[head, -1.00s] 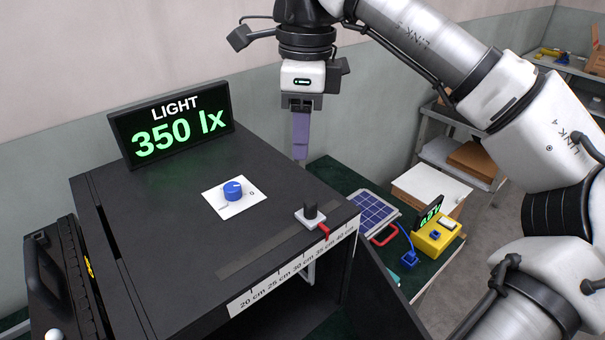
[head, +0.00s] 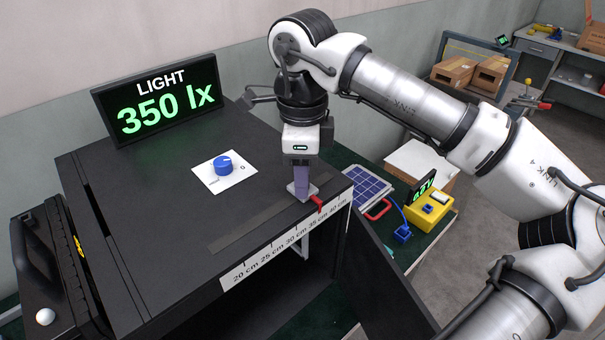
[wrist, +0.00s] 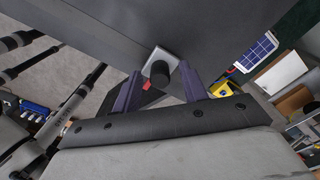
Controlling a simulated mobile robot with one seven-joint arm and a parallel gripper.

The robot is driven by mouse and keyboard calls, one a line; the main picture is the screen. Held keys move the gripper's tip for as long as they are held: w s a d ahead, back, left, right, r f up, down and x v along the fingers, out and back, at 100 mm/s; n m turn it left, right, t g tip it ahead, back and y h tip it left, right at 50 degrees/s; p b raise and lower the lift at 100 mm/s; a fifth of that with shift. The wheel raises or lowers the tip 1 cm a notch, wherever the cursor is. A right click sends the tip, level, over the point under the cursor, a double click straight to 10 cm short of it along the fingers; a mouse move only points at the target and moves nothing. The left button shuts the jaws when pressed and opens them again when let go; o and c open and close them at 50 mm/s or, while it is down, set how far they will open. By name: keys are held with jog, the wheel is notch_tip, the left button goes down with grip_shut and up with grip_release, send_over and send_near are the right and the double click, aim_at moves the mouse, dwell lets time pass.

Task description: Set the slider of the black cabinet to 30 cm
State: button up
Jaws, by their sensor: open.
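The black cabinet (head: 180,230) fills the left of the head view. A cm scale (head: 290,243) runs along its front top edge. The slider's pale base (head: 295,188) and red pointer (head: 319,205) sit at about the 35 cm mark. My gripper (head: 301,193) is down at the slider, its purple fingers hiding the black knob in the head view. In the wrist view the slider's black knob (wrist: 160,74) stands between my open fingers (wrist: 160,68), with a visible gap on both sides. Whether either finger touches it, I cannot tell.
A blue dial (head: 223,165) on a white plate sits on the cabinet top. A display (head: 160,98) behind it reads LIGHT 350 lx. A solar panel (head: 355,188) and a yellow meter (head: 428,211) lie to the right. The cabinet door stands open at the front right.

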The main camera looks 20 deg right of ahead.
aim_at(280, 207)
jog(key=shift+f, duration=0.1)
grip_shut()
dwell(0.3)
jog(key=a, duration=0.1)
jog(key=s+a+b, duration=0.1)
jog(key=a, duration=0.2)
jog(key=shift+s+a+b, duration=0.35)
jog(key=shift+a, duration=0.05)
grip_release()
notch_tip(280, 207, up, 14)
jog(key=p, duration=0.3)
dwell(0.3)
